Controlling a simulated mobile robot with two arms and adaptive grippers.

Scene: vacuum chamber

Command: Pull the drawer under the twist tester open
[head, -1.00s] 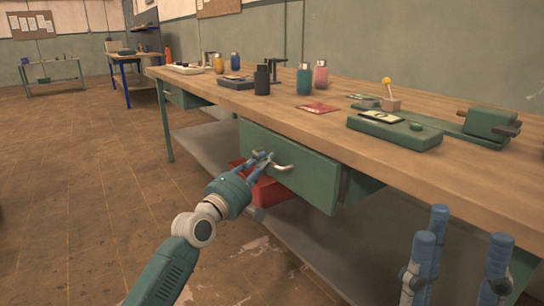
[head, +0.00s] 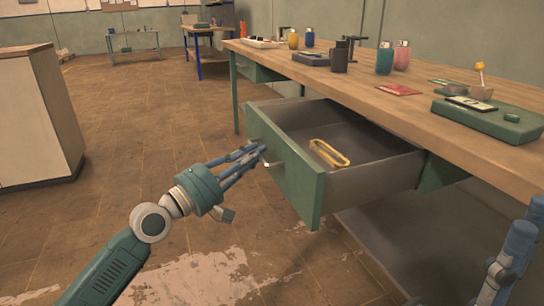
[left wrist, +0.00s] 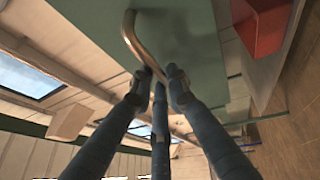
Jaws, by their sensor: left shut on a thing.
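The green-fronted drawer (head: 286,165) under the bench stands pulled well out, its grey inside showing. A yellow loop-shaped thing (head: 328,153) lies in it. My left gripper (head: 258,153) is shut on the drawer's metal handle (head: 272,163). In the left wrist view the handle (left wrist: 132,35) curves down between the fingertips (left wrist: 160,82), against the green front. A flat green device with a display and knob (head: 490,117), perhaps the twist tester, sits on the bench top at the right. My right gripper (head: 513,255) is partly cut off at the lower right edge.
The wooden bench top (head: 400,105) holds bottles, a red packet (head: 398,89) and small devices. A second closed drawer (head: 262,70) is farther along. A pale cabinet (head: 35,120) stands at the left. The floor between (head: 120,150) is clear.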

